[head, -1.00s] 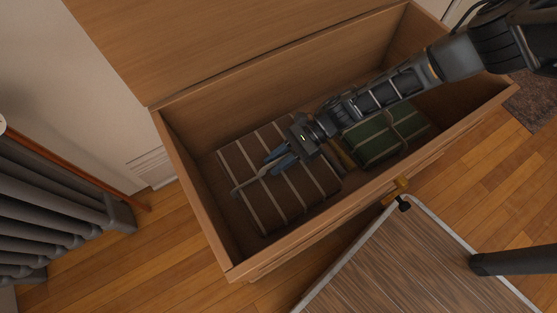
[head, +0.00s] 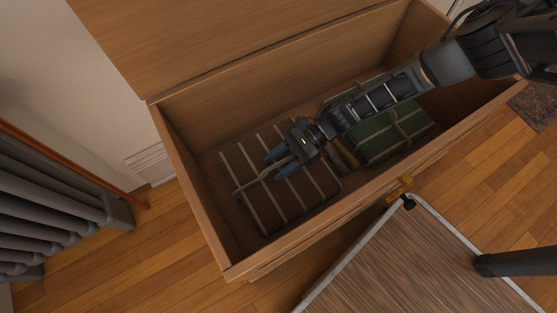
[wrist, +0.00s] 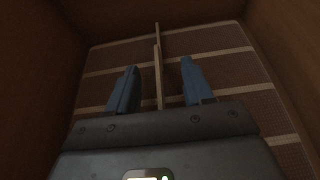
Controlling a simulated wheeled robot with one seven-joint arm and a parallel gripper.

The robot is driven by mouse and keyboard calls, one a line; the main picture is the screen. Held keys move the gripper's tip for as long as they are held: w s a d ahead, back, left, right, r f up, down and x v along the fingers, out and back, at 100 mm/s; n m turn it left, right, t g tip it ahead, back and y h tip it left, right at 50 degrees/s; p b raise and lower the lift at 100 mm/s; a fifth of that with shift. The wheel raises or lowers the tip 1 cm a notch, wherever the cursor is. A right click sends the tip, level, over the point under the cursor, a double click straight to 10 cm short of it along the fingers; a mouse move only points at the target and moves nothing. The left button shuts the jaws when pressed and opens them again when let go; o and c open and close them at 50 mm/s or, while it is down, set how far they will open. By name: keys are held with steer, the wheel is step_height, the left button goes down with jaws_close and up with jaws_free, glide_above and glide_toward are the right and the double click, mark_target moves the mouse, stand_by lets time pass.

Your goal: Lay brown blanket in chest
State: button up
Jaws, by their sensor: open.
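The brown blanket (head: 309,192), folded with pale stripes and a strap, lies flat on the floor of the open wooden chest (head: 192,194), in its left part. It also fills much of the wrist view (wrist: 224,68). My gripper (head: 274,167) is above the blanket inside the chest. In the wrist view its two blue fingers (wrist: 160,84) are spread apart, with the blanket's raised strap (wrist: 157,62) showing between them. The fingers are not closed on the strap.
A green striped blanket (head: 372,143) lies in the right part of the chest. The chest lid (head: 230,40) stands open at the back. A grey radiator (head: 60,195) is at the left. A wood-topped table (head: 420,262) stands in front, near a brass latch (head: 399,186).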

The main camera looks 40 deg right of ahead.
steer(key=shift+d, duration=0.1)
steer(key=p+v, duration=0.2)
steer(key=v, duration=1)
stand_by(1.1)
